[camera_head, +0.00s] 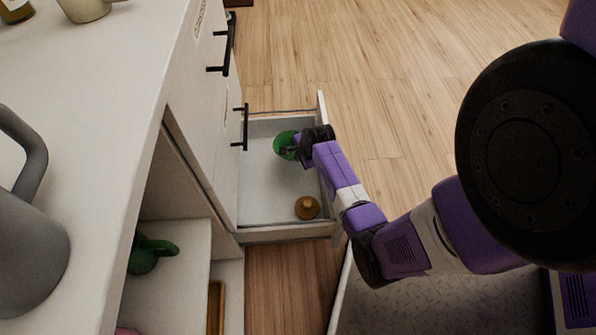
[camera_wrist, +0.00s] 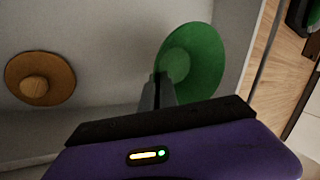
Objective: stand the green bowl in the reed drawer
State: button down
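The green bowl (camera_head: 284,146) is inside the open white drawer (camera_head: 262,206), toward its far end. My gripper (camera_head: 299,147) reaches down into the drawer from the right. Whether the bowl touches the drawer floor is unclear.
A brown round lid-like thing with a knob (camera_head: 307,207) lies in the drawer's near right corner. The drawer's middle is clear. A green pot (camera_head: 146,256) stands on an open shelf below the counter (camera_head: 95,75), which bears a grey jug (camera_head: 30,240). Black handles (camera_head: 229,50) stick out above.

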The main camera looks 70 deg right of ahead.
jog(key=shift+f+b, duration=1.45)
jog(key=shift+f, duration=1.55)
jog(key=shift+f, duration=0.1)
jog(key=c, duration=1.6)
grip_release()
jog(key=shift+c, duration=0.2)
